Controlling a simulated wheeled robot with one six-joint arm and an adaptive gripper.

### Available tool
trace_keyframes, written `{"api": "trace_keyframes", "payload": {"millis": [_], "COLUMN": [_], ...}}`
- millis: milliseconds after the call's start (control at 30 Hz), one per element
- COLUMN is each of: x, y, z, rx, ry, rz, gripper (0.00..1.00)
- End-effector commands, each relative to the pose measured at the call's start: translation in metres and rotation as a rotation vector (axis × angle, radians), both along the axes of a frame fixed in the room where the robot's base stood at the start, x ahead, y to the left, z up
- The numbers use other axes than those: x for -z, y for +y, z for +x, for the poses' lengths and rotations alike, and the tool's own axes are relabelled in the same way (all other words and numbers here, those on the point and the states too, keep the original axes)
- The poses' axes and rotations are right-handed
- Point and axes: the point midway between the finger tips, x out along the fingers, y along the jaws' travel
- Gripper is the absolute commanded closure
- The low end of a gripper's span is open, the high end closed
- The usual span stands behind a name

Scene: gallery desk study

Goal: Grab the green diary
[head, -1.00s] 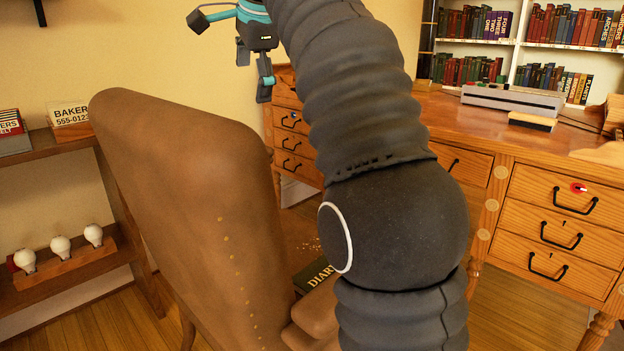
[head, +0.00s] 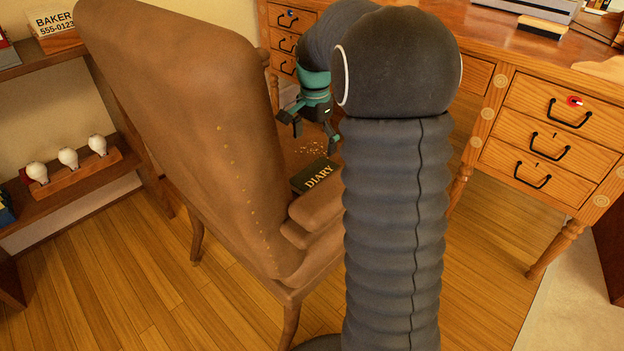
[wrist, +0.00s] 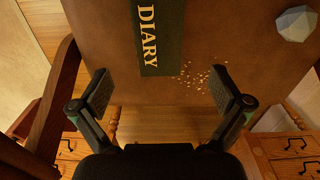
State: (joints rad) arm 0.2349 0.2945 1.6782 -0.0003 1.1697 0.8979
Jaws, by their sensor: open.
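The green diary (head: 316,177), dark with gold letters reading DIARY, lies flat on the seat of the brown leather chair (head: 190,130). In the head view the chair's arm and back hide part of the seat around it. In the wrist view the diary (wrist: 158,38) is at the top, left of centre, cut off by the frame edge. My gripper (head: 312,130) is above the seat, apart from the diary. In the wrist view my gripper (wrist: 165,92) is open and empty, its fingers spread wide, with the diary's lower end just beyond and between them.
Crumbs (wrist: 205,85) lie on the seat beside the diary. A pale faceted object (wrist: 296,23) sits at the seat's right. The wooden desk (head: 540,130) with drawers stands behind the chair. A shelf with white bulbs (head: 68,158) is at the left.

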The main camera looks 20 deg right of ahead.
Motion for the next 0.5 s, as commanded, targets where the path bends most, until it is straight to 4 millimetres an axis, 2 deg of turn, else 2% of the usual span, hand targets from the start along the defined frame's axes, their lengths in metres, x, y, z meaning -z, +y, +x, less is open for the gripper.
{"api": "trace_keyframes", "payload": {"millis": [33, 200, 500], "x": [0.012, 0.038, 0.058], "y": [0.000, 0.000, -0.001], "z": [0.000, 0.000, -0.001], "rx": [0.000, 0.000, 0.001], "ry": [0.003, 0.001, 0.001], "rz": [0.001, 0.000, 0.000], "gripper": [0.00, 0.00, 0.00]}}
